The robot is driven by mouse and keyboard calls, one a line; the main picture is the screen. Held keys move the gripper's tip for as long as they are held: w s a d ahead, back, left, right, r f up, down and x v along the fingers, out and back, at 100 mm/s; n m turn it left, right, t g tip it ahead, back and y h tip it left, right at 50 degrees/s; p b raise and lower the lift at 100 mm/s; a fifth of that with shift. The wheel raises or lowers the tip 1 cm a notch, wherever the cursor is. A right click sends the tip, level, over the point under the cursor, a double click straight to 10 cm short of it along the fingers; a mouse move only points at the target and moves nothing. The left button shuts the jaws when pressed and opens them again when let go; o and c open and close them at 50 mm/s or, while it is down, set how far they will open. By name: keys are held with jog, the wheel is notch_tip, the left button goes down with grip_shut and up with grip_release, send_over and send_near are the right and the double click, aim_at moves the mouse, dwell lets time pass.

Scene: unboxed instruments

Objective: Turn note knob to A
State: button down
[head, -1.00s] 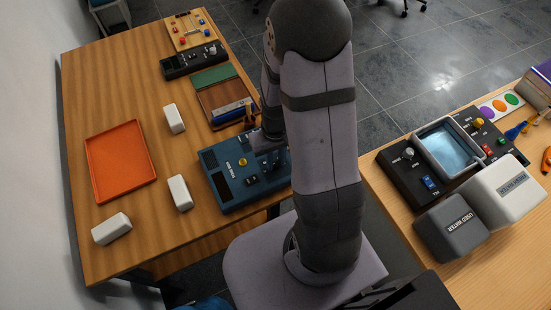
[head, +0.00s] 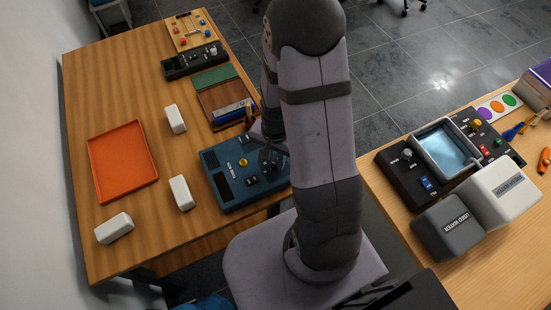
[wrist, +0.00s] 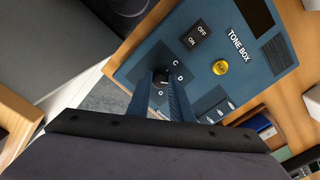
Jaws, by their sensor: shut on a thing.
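The blue tone box (head: 222,190) lies on the wooden table, left of my arm in the head view. In the wrist view the tone box (wrist: 208,62) shows its yellow play button (wrist: 220,68) and an off/on switch (wrist: 199,35). The dark note knob (wrist: 160,76) sits near the box's edge, with letters C and D printed to its right. I cannot read which letter it points to, and the A is not legible. My gripper (wrist: 161,84) is shut on the note knob, its two blue-looking fingers on either side. In the head view the knob is hard to make out.
An orange tray (head: 122,160) and white blocks (head: 181,192) lie left of the tone box. A brown and green case (head: 221,104) stands just beyond it. Another table with a water basin (head: 447,148) is at the right.

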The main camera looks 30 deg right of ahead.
aim_at(276, 164)
jog(key=m, duration=0.6)
jog(key=shift+r+p, duration=0.1)
jog(key=shift+p, duration=0.25)
jog(key=m, duration=0.6)
jog(key=shift+m, duration=0.4)
jog(key=m+p, duration=0.1)
jog(key=m, duration=0.5)
jog(key=shift+w, duration=0.1)
jog(key=m, duration=0.6)
jog(key=c, duration=1.6)
grip_release()
jog(key=shift+r+b, duration=0.45)
jog(key=shift+r, duration=3.2)
